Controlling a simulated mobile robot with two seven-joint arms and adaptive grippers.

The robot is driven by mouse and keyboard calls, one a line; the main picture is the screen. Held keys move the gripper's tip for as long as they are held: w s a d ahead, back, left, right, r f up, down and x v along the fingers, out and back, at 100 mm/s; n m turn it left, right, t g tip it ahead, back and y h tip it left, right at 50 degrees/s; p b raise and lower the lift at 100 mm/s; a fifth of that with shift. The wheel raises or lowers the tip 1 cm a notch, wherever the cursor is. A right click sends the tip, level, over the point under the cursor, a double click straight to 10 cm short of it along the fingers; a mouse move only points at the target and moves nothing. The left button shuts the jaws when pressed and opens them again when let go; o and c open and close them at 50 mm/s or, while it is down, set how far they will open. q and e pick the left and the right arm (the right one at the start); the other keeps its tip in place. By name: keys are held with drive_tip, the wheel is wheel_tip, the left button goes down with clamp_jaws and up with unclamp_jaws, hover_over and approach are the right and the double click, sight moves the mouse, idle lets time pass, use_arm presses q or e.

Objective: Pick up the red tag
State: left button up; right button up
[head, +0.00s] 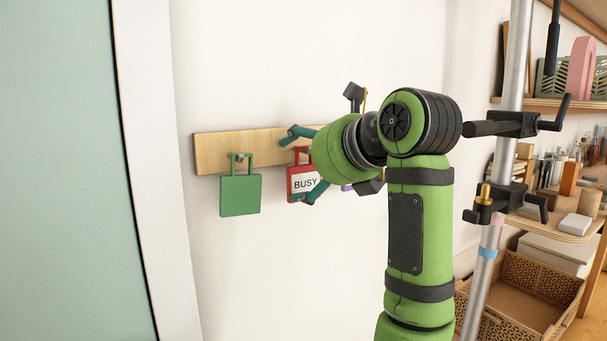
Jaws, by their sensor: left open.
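The red tag (293,176) hangs by its loop from a peg on the wooden rail (222,154) and has a white label reading "BUSY". Its right side is hidden behind my left gripper. My left gripper (296,167) is open, with one teal finger near the tag's loop at the top and the other across its lower part. The fingers look close around the tag, but I cannot tell whether they touch it. My right gripper is not in view.
A green tag (240,196) hangs on the rail to the left. A purple thing (347,187) is mostly hidden behind my gripper. A metal pole (498,170) with clamps stands at the right, before shelves and a brown crate (519,293). The wall below the tags is clear.

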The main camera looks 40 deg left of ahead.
use_arm(q)
drive_tip(key=shift+d, duration=0.1)
drive_tip(key=shift+c, duration=0.4)
drive_tip(key=c, duration=1)
drive_tip(key=shift+c, duration=0.2)
